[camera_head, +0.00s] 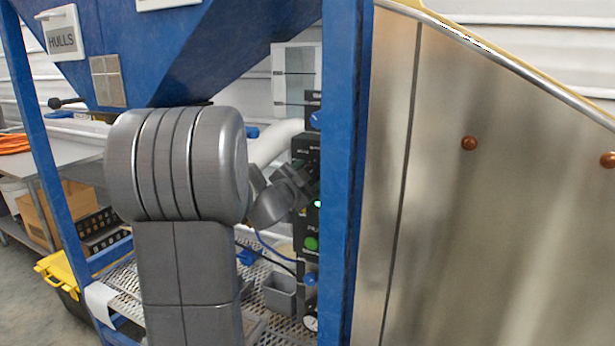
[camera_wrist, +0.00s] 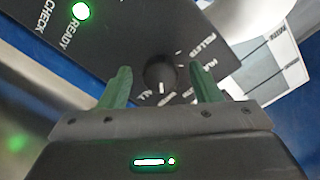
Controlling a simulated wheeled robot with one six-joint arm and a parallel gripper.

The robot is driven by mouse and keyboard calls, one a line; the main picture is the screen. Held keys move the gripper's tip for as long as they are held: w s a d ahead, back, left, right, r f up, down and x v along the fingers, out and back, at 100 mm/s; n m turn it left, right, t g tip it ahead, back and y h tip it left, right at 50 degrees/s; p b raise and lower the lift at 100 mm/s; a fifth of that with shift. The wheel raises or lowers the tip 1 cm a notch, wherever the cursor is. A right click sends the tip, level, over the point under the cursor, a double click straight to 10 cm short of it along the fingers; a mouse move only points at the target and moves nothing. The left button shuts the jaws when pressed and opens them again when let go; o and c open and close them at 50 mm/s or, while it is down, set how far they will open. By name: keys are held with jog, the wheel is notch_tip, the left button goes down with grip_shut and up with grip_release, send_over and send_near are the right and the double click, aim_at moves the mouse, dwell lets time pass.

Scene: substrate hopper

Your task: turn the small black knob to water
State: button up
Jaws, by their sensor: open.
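The small black knob (camera_wrist: 160,76) is on a dark control panel (camera_wrist: 120,40) in the wrist view, with white lettering around it. Its white mark points down in that picture. The lettering is partly hidden and too small to read fully. My gripper (camera_wrist: 160,88) is open, with one green finger on each side of the knob and a gap on both sides. Whether the tips reach the knob's depth is unclear. In the head view the panel (camera_head: 303,150) is partly hidden behind my arm, and the knob cannot be made out.
A green lit READY light (camera_wrist: 80,11) is on the same panel. A blue post (camera_head: 345,170) stands close to the right of the panel, with a metal-sided bin (camera_head: 480,220) beyond it. A blue hopper (camera_head: 240,45) hangs above. A grey box (camera_head: 281,294) sits on the mesh shelf below.

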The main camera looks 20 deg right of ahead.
jog(key=b+v, duration=0.1)
jog(key=v, duration=1.2)
jog(key=shift+a, duration=0.1)
jog(key=p+x, duration=0.1)
jog(key=x, duration=1.2)
jog(key=shift+w+d, duration=0.2)
jog(key=shift+d, duration=0.15)
